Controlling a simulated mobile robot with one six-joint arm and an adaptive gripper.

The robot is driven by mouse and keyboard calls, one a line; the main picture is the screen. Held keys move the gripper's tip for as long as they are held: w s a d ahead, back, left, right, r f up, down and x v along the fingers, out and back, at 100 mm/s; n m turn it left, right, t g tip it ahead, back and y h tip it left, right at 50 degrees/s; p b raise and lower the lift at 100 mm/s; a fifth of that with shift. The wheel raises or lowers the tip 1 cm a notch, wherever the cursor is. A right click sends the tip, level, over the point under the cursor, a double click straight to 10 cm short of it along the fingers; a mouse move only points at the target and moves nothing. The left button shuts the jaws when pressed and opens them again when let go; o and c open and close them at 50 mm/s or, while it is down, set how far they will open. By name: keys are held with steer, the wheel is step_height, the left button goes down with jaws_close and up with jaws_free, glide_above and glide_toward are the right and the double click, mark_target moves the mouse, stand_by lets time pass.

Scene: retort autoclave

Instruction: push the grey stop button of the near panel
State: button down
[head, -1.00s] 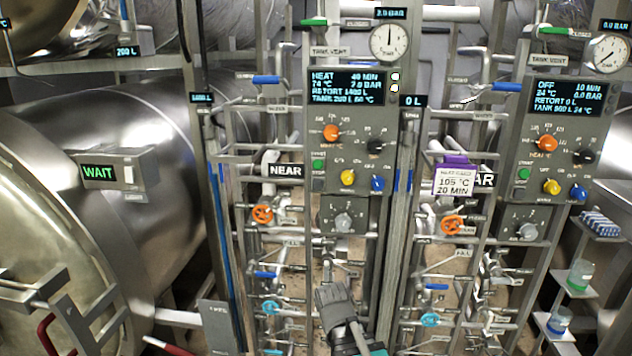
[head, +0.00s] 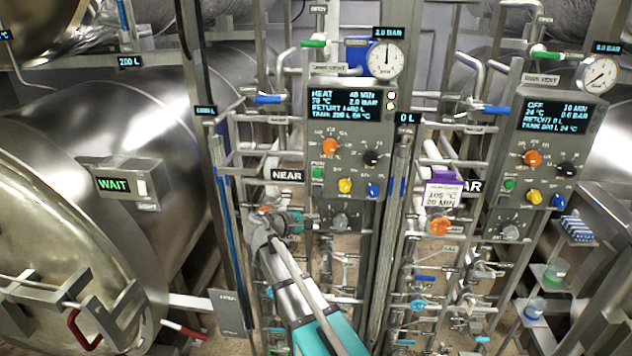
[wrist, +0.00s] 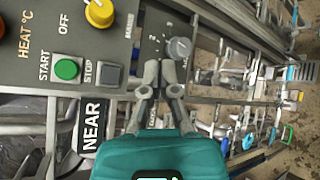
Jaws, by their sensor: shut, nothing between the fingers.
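The near panel (head: 352,150) stands in the middle of the head view, beside the NEAR sign (head: 287,175). Its grey stop button (wrist: 111,74) shows clearly in the wrist view, next to the green start button (wrist: 67,69). The stop button is too small to make out well in the head view. My gripper (wrist: 158,70) is shut and empty. In the wrist view its fingertips lie to the right of the stop button, apart from it in the picture. In the head view my gripper (head: 296,221) is at the panel's lower left, its fingertips hard to see.
A grey knob (wrist: 180,48) is close to my fingertips in the wrist view. A yellow knob (head: 345,185) and a blue knob (head: 374,190) sit low on the panel. Pipes and valves crowd below. A similar far panel (head: 545,150) stands at right, with a purple-topped tag (head: 443,193) between.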

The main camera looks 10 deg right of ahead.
mark_target(319, 192)
steer(key=shift+w+a+r+n, duration=0.15)
steer(key=shift+w+a+r, duration=0.05)
steer(key=shift+r, duration=0.2)
steer(key=shift+w+a+r+n, duration=0.15)
steer(key=shift+w+r, duration=0.05)
steer(key=shift+r, duration=0.2)
steer(key=shift+w+h, duration=0.15)
steer(key=shift+h, duration=0.15)
steer(key=w+d, duration=0.2)
steer(key=w, duration=0.6)
steer(key=shift+d, duration=0.4)
steer(key=shift+w+d, duration=0.15)
steer(key=shift+w, duration=0.4)
steer(key=shift+w+d, duration=0.15)
steer(key=shift+w, duration=0.4)
stand_by(2.4)
steer(key=shift+s, duration=0.1)
steer(key=shift+s+a, duration=0.2)
steer(key=shift+s, duration=0.3)
steer(key=shift+s+a, duration=0.15)
steer(key=shift+s, duration=0.3)
stand_by(0.3)
